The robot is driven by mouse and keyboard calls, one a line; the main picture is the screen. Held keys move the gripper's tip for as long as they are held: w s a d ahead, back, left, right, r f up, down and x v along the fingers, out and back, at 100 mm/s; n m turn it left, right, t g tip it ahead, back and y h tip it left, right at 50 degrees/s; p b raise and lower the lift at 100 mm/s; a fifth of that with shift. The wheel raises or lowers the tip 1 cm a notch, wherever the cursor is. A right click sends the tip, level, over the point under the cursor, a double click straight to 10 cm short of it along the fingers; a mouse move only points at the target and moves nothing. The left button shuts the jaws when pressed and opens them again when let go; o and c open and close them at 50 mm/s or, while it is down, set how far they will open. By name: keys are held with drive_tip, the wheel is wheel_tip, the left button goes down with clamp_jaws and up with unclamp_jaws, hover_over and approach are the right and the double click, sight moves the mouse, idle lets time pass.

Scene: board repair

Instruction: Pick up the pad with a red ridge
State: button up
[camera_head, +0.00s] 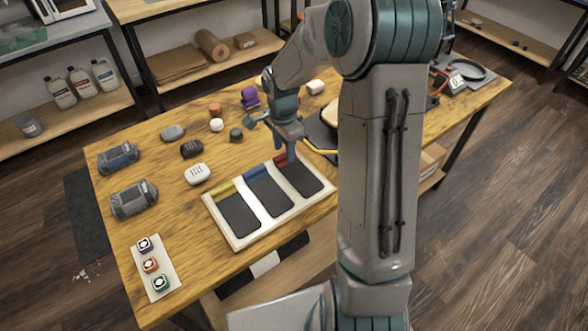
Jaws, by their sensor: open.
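A white tray (241,243) near the front of the wooden table holds three dark pads side by side. The right pad (306,179) has a red ridge (281,160) at its far end. The middle pad (270,196) has a blue ridge, and the left pad (239,214) has a yellow ridge. My gripper (291,157) is open and points down at the red ridge, partly covering it. I cannot tell whether the fingers touch the ridge.
My arm hides part of the table's right side. A card with three coloured blocks (168,272) lies at the front left. A black round-edged object (318,133) is behind the tray.

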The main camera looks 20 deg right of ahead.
drive_tip(key=shift+f, duration=0.7)
clamp_jaws()
drive_tip(key=shift+r, duration=0.15)
drive_tip(key=shift+r, duration=0.3)
drive_tip(key=r, duration=0.2)
drive_tip(key=shift+s+d+r, duration=0.1)
drive_tip(key=shift+s+r, duration=0.15)
drive_tip(key=shift+r, duration=0.15)
drive_tip(key=s+d, duration=0.1)
drive_tip(key=s, duration=0.4)
drive_tip(key=s+d, duration=0.2)
drive_tip(key=s, duration=0.4)
drive_tip(key=s+d, duration=0.2)
drive_tip(key=s, duration=0.3)
drive_tip(key=shift+s+d+b, duration=0.15)
drive_tip(key=shift+s+b, duration=0.1)
drive_tip(key=shift+b, duration=0.15)
drive_tip(key=shift+r+p, duration=1.55)
drive_tip(key=shift+r, duration=0.4)
